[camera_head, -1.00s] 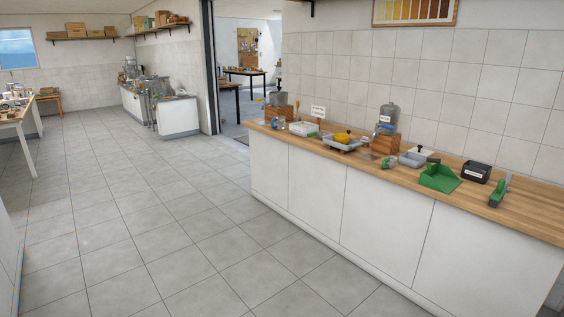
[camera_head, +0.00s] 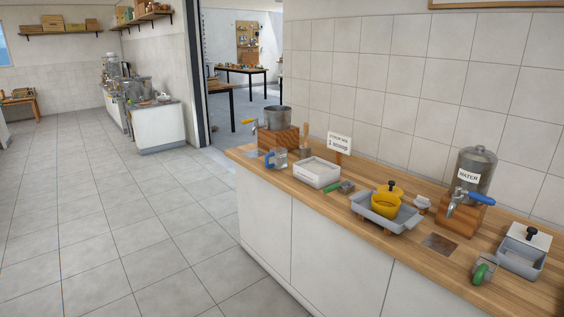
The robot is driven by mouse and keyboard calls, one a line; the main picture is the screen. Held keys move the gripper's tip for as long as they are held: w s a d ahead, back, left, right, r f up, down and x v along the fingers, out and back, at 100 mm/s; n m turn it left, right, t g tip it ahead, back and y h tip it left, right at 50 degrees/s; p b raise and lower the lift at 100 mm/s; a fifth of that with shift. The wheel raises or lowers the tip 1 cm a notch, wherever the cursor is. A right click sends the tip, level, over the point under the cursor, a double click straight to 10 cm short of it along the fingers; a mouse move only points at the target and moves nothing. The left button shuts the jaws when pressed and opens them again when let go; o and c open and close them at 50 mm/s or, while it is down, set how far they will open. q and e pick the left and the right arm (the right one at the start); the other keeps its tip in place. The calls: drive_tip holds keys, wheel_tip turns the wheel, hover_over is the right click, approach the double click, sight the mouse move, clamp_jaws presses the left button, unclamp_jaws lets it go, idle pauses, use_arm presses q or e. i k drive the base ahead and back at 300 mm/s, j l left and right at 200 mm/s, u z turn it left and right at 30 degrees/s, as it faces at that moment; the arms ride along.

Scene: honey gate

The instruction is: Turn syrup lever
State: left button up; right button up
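A grey metal pot (camera_head: 278,119) sits on a wooden block (camera_head: 278,138) at the far left end of the counter. A tap with a yellow lever (camera_head: 247,121) sticks out from its left side; this may be the syrup lever, as no syrup label is readable on the pot. A second dispenser labelled WATER (camera_head: 472,172) stands on a block to the right, with a blue lever (camera_head: 481,198). Neither of my grippers shows in the view.
The wooden counter (camera_head: 400,249) holds a white tub (camera_head: 317,172), a small sign (camera_head: 339,144), a grey tray (camera_head: 386,213) with a yellow bowl (camera_head: 385,204), a green-handled item (camera_head: 484,270) and a lidded grey container (camera_head: 522,252). The tiled floor (camera_head: 130,220) to the left is clear.

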sight(256, 119)
drive_tip(key=i+u, duration=0.1)
drive_tip(key=i, duration=0.4)
drive_tip(key=i+l+u, duration=0.15)
drive_tip(key=i, duration=0.3)
drive_tip(key=i+l+u, duration=0.1)
drive_tip(key=i, duration=0.4)
drive_tip(key=i+j+z, duration=0.15)
drive_tip(key=i+j, duration=0.2)
drive_tip(key=i+j+z, duration=0.1)
drive_tip(key=i+j, duration=0.25)
drive_tip(key=j, duration=0.2)
drive_tip(key=i+j+z, duration=0.15)
drive_tip(key=i+j, duration=0.2)
drive_tip(key=j, duration=0.1)
